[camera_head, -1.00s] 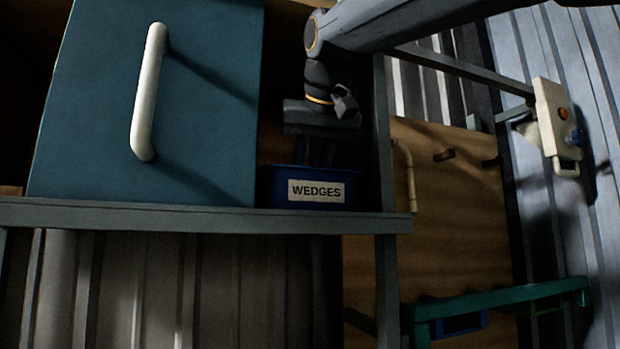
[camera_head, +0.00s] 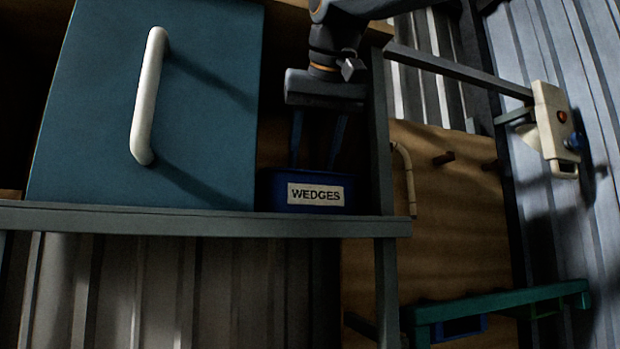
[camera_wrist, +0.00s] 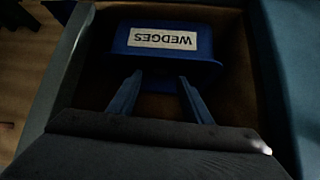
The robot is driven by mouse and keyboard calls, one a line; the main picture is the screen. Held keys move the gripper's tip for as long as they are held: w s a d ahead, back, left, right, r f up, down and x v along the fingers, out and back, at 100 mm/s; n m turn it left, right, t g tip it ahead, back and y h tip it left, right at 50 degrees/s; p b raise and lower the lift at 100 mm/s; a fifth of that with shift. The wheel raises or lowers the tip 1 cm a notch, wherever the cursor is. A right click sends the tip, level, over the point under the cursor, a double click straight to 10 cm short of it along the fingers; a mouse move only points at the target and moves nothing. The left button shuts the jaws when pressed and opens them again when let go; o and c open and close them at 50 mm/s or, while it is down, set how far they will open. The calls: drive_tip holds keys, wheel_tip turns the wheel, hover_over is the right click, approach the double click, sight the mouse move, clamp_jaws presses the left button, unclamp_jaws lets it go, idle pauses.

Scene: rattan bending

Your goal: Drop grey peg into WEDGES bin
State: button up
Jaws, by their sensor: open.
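The blue WEDGES bin (camera_head: 330,197) stands on the grey shelf, with its white label facing the body camera. It also shows in the wrist view (camera_wrist: 188,42), with the label upside down. My gripper (camera_head: 316,165) is above the bin, its two fingers pointing down and spread apart. In the wrist view my gripper (camera_wrist: 156,84) is open, with nothing between the fingers. No grey peg can be made out in either view. The inside of the bin is hidden in the body view and too dark to read in the wrist view.
A teal cabinet door (camera_head: 205,110) with a white handle (camera_head: 148,95) stands left of the bin. A grey post (camera_head: 380,140) rises close on the right. The grey shelf edge (camera_head: 180,220) runs in front. A green rack (camera_head: 500,298) is lower right.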

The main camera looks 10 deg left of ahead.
drive_tip(key=v, duration=0.7)
drive_tip(key=shift+s, duration=0.1)
